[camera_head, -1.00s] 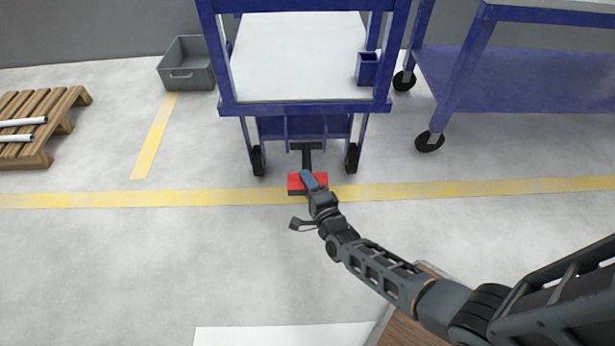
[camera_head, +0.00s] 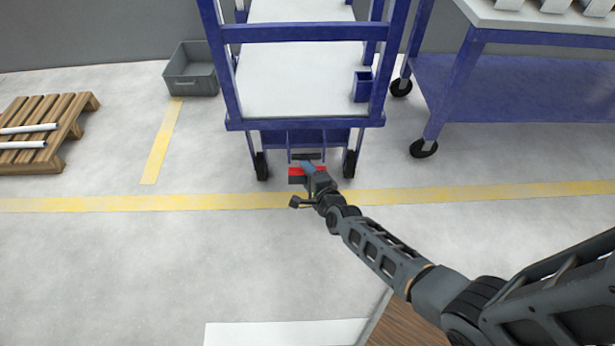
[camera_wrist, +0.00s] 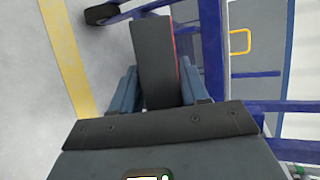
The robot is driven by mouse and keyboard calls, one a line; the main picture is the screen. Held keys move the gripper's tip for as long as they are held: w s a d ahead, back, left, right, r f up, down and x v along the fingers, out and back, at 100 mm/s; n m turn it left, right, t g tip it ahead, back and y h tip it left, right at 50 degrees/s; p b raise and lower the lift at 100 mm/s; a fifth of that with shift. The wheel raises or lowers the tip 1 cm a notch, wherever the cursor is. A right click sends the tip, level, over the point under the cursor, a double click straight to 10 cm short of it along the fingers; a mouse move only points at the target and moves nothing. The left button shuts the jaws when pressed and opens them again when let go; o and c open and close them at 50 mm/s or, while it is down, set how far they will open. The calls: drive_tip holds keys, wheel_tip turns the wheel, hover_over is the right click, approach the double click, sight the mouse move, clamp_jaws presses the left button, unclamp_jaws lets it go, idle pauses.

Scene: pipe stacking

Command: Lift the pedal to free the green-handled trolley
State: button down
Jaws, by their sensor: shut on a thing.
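The blue trolley (camera_head: 378,120) with a white deck stands ahead in the head view; no green handle shows. Its pedal (camera_head: 296,172), red and black, sticks out low between its front wheels. A dark bar (camera_head: 306,156) lies just behind it. My gripper (camera_head: 309,167) reaches down to the pedal and is shut on it. In the wrist view the dark face of the pedal (camera_wrist: 155,55), with a red edge, rises between the two fingers of my gripper (camera_wrist: 160,88). The fingers hide part of the pedal.
A blue table (camera_head: 520,85) on wheels stands at the right. A grey crate (camera_head: 190,76) and a wooden pallet (camera_head: 52,160) with white pipes are at the left. A yellow floor line (camera_head: 130,204) crosses in front of the trolley.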

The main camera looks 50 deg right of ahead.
drive_tip(key=shift+w+d+r, duration=0.25)
drive_tip(key=shift+d+r, duration=0.1)
drive_tip(key=shift+r, duration=0.25)
drive_tip(key=c, duration=0.8)
unclamp_jaws()
drive_tip(key=shift+f, duration=0.1)
drive_tip(key=shift+a, duration=0.1)
drive_tip(key=p+v, duration=0.4)
drive_tip(key=v, duration=0.4)
drive_tip(key=shift+f, duration=0.1)
